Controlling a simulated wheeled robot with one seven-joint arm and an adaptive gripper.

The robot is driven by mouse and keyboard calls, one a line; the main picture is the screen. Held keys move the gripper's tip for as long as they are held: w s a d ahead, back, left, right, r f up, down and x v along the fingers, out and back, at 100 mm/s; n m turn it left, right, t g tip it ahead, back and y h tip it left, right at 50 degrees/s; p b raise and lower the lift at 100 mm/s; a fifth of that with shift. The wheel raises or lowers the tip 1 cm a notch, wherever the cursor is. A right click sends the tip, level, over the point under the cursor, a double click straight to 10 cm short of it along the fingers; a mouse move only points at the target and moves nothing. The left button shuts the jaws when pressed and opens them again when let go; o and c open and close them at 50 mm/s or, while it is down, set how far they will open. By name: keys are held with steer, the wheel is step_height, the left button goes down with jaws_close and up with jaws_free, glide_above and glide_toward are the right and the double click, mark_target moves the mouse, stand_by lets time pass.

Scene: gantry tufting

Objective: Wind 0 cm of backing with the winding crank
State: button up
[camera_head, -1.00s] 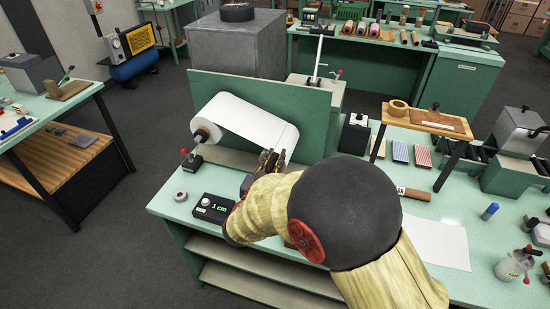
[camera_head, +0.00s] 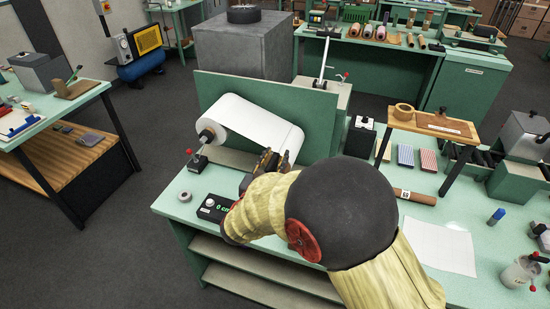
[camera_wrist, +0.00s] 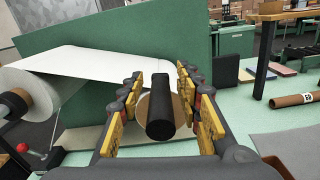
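The winding stand has a green upright panel (camera_head: 225,90) with a white backing roll (camera_head: 212,125) and a white sheet (camera_head: 258,122) running right from it. The sheet and roll also show in the wrist view. A small black counter box (camera_head: 212,207) in front has green digits that appear to read 0 cm. In the wrist view a black cylindrical crank handle (camera_wrist: 160,103) points toward me, with a round brown part (camera_wrist: 175,110) behind it. My gripper (camera_wrist: 160,78) has its fingers on either side of the handle, with visible gaps. In the head view my arm hides the handle.
A grey ring (camera_head: 185,196) lies beside the counter box. To the right are a raised wooden shelf (camera_head: 430,122), a brown tube (camera_head: 413,196) and a white sheet of paper (camera_head: 440,247).

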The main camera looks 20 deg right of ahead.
steer(key=v, duration=1.2)
stand_by(0.3)
